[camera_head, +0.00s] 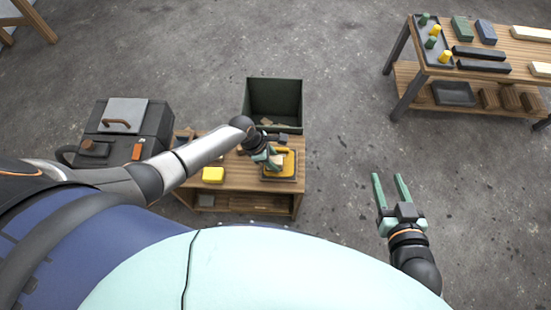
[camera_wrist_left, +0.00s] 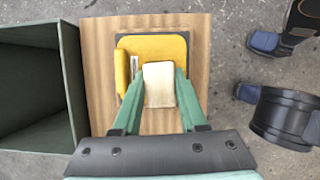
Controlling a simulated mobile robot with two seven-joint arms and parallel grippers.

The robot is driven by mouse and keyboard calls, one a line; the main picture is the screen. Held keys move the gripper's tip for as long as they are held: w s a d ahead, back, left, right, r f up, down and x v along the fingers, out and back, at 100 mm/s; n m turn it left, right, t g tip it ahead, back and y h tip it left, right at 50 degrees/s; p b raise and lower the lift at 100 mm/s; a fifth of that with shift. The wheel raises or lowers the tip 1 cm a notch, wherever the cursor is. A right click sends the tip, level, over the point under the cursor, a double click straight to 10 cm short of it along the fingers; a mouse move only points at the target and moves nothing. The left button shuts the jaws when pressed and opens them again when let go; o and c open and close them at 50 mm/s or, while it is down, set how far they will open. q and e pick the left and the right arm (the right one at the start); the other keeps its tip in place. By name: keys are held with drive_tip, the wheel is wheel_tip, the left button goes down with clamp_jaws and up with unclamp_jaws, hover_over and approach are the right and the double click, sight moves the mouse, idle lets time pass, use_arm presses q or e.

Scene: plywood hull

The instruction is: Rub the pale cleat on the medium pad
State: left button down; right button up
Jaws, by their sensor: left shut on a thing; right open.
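The pale cleat (camera_wrist_left: 159,86) is a small cream block between the green fingers of my left gripper (camera_wrist_left: 160,72), which is shut on it. Behind it in the left wrist view is a yellow pad (camera_wrist_left: 165,47) on a dark backing, probably the medium pad. The cleat overlaps the pad in this view; I cannot tell whether they touch. In the head view the left gripper (camera_head: 272,157) is over the yellow pad (camera_head: 287,172) on the small wooden table. My right gripper (camera_head: 389,177) is open and empty over the floor to the right.
A workbench (camera_head: 470,73) with many parts stands at the upper right. The floor between is clear.

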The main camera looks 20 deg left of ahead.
sight(289, 167)
use_arm(q)
drive_tip(key=shift+w+d+f, duration=0.1)
drive_tip(key=shift+w+d, duration=0.1)
drive_tip(key=shift+d, duration=0.6)
drive_tip(key=shift+w+d+f, duration=0.1)
drive_tip(key=shift+w+d, duration=0.05)
drive_tip(key=shift+d, duration=0.6)
